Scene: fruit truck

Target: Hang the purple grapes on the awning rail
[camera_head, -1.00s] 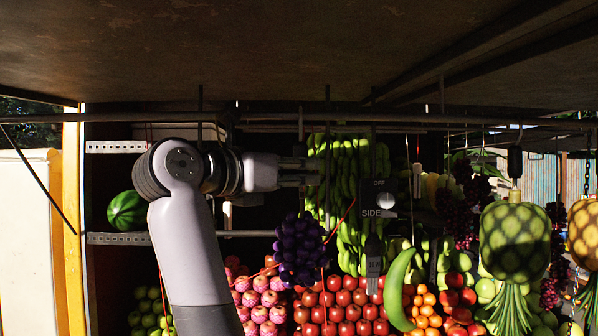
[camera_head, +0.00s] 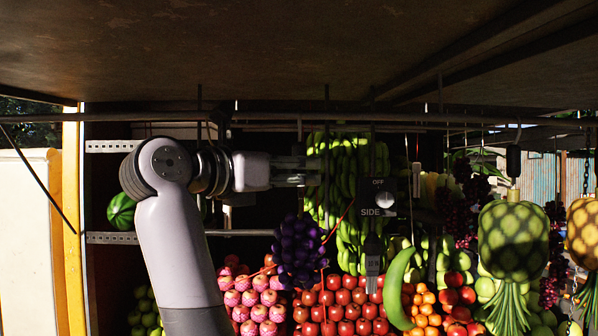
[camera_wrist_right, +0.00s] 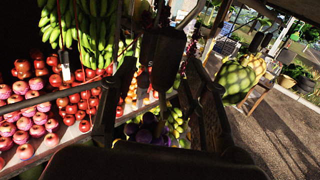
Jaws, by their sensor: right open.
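The purple grapes (camera_head: 299,254) hang in a dark bunch in front of the apple piles, below my right gripper (camera_head: 314,176). They also show in the wrist view (camera_wrist_right: 150,132), low between the fingers. My right gripper is open, its fingers pointing right in the head view, with nothing visibly clamped between them. The awning rail (camera_head: 400,118) runs across under the roof, above the gripper, with thin hooks hanging from it. The top of the grapes' hanger is partly hidden by the gripper, so I cannot tell what it hangs from. My left gripper is not in view.
A black switch box (camera_head: 378,199) hangs just right of the gripper. Green bananas (camera_head: 350,165) hang behind it. A green pineapple-like fruit (camera_head: 514,242) hangs further right. Red apples (camera_head: 345,312) fill the shelf below. The dark roof (camera_head: 230,50) is close overhead.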

